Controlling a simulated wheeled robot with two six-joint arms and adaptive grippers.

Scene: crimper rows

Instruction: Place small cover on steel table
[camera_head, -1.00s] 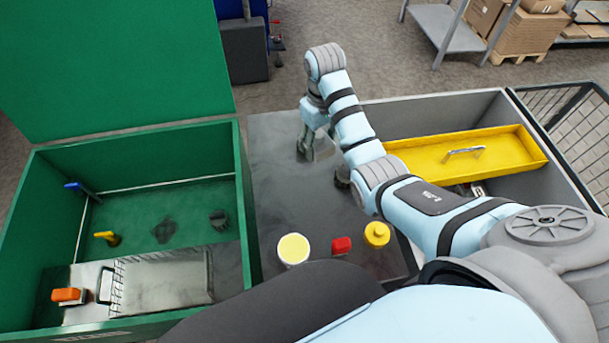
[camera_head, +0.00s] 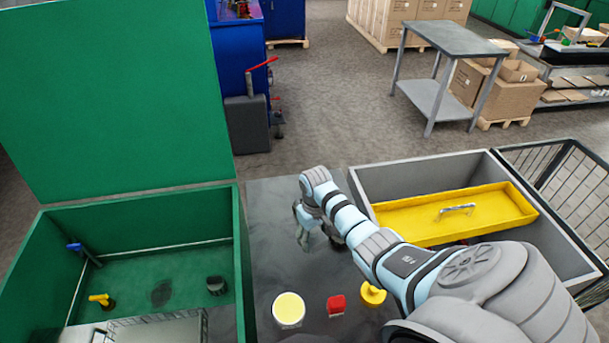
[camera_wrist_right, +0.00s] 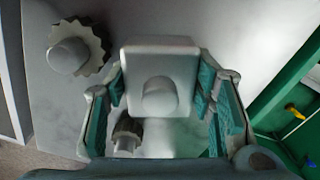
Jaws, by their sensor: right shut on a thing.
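My right gripper (camera_head: 303,238) is over the far part of the grey work surface, pointing down. In the right wrist view, its teal-padded fingers (camera_wrist_right: 160,100) are shut on a light grey square piece with a round knob, seemingly the small cover (camera_wrist_right: 160,54). The head view does not show this piece clearly, and I cannot tell whether it touches the surface. A grey metal table (camera_head: 455,38) with a lower shelf, likely the steel table, stands on the floor at the back right. My left gripper is not in view.
A green open box (camera_head: 243,260) is at left. A grey bin with a yellow tray (camera_head: 400,232) is at right. A scalloped knob (camera_wrist_right: 75,50) is beside the gripper.

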